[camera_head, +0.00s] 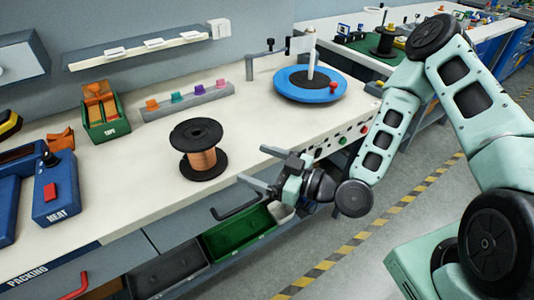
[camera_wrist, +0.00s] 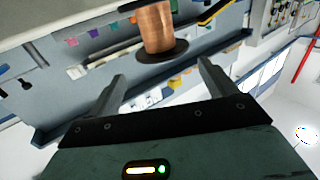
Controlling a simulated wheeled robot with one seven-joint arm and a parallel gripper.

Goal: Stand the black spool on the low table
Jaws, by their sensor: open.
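A spool with black flanges and copper wire (camera_head: 201,160) stands upright on the white worktop. In the wrist view the copper spool (camera_wrist: 153,28) shows at the top, beyond my fingers, partly cut off. Another dark spool (camera_head: 385,42) stands at the back right on a green mat; it is small in view. My gripper (camera_head: 254,165) is open and empty, at the worktop's front edge, right of the copper spool and apart from it. In the wrist view, the two fingers of my gripper (camera_wrist: 162,74) are spread with nothing between them. I cannot tell which surface is the low table.
A blue disc (camera_head: 292,91) with a white post stands on the worktop (camera_head: 245,125). Behind are a grey rack (camera_head: 190,103) with coloured pieces and a green tape box (camera_head: 105,128). A blue heat device (camera_head: 55,190) is at left. Bins, including a green one (camera_head: 240,232), hang below the edge.

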